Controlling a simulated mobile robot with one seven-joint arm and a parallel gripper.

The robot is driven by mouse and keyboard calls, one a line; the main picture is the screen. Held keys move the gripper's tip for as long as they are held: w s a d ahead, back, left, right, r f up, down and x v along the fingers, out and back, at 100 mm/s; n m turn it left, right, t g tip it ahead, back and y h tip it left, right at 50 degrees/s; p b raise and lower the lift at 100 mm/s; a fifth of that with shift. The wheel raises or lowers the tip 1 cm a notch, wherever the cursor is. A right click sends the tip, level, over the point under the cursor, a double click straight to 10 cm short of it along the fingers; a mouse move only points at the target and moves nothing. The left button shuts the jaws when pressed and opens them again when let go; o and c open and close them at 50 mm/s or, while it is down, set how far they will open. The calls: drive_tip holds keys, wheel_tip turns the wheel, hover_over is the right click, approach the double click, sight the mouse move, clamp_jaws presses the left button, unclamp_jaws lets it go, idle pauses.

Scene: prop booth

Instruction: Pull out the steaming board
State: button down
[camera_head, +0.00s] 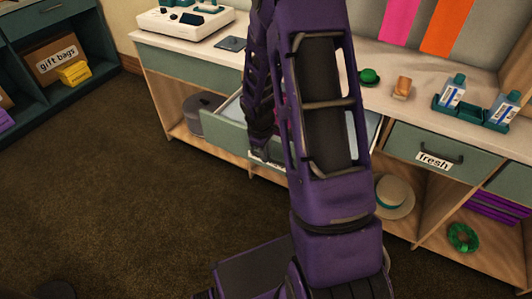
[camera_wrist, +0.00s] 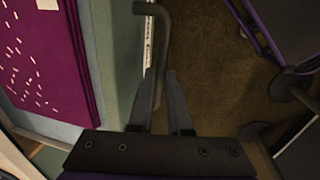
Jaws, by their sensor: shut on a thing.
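A pale green drawer-like unit (camera_head: 222,122) stands out from the counter front, partly behind my arm. In the wrist view its interior (camera_wrist: 110,60) holds a flat purple piece with white dashes (camera_wrist: 45,60). I cannot tell which part is the steaming board. A dark bar handle (camera_wrist: 165,20) runs along the outside of its front, beside a white label (camera_wrist: 149,45) too small to read. My gripper (camera_wrist: 160,76) is shut on this handle.
A closed drawer marked "fresh" (camera_head: 443,145) is to the right. A straw hat (camera_head: 394,198) sits below. Brown carpet (camera_head: 120,190) is clear at left.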

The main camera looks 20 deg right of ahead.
drive_tip(key=c, duration=0.9)
unclamp_jaws()
drive_tip(key=shift+o, duration=0.2)
drive_tip(key=shift+r, duration=0.1)
wheel_tip(320, 180, up, 17)
drive_tip(key=s+a+p, duration=0.2)
drive_tip(key=p, duration=0.1)
drive_tip(key=shift+a+p, duration=0.25)
drive_tip(key=shift+p, duration=0.1)
